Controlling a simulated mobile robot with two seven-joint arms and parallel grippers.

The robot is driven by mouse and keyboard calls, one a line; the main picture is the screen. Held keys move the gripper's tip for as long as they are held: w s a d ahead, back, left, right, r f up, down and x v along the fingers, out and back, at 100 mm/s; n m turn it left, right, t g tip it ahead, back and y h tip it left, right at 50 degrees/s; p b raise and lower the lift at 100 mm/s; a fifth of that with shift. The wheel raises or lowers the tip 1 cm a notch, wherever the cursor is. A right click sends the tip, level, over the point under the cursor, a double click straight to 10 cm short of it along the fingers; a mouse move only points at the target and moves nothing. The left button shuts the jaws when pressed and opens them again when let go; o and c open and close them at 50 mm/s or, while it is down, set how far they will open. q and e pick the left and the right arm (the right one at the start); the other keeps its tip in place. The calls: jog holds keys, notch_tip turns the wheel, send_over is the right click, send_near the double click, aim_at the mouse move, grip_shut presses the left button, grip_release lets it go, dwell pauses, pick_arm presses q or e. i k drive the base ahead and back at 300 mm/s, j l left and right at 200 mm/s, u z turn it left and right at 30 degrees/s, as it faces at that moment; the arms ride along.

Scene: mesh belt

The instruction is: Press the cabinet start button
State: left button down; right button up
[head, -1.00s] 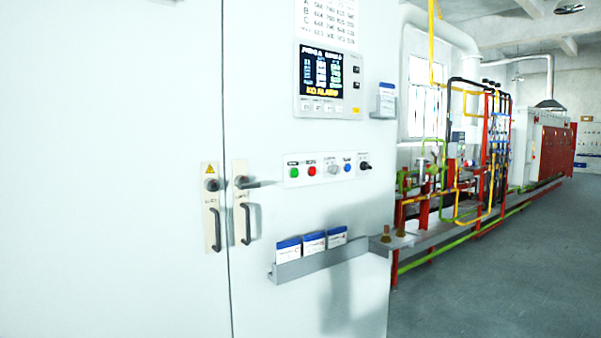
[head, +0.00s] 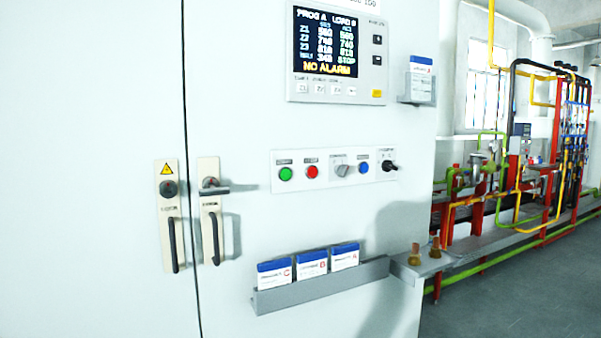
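The white cabinet (head: 340,215) fills the left and middle of the head view. A button panel (head: 324,186) on its right door carries a green button (head: 286,174), a red button (head: 312,171), a grey rotary switch (head: 343,170), a blue button (head: 362,167) and a black selector (head: 389,166). The small labels above them are too blurred to read, so the start label cannot be confirmed. A display (head: 327,43) above reads "PROG A", "LOAD B", "STOP" and "NO ALARM". Neither of my grippers is in view.
Two door handles (head: 174,244) (head: 215,237) stick out left of the panel. A grey rack (head: 322,288) with three blue-and-white boxes projects below it. A holder (head: 421,89) is at upper right. Pipes and a ledge (head: 450,262) stand to the right, beside open grey floor (head: 520,300).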

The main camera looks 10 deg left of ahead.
aim_at(285, 174)
jog(key=i+l+u, duration=0.1)
jog(key=i+l, duration=0.4)
jog(key=i+l+u, duration=0.1)
jog(key=i+l, duration=0.4)
jog(key=l, duration=0.15)
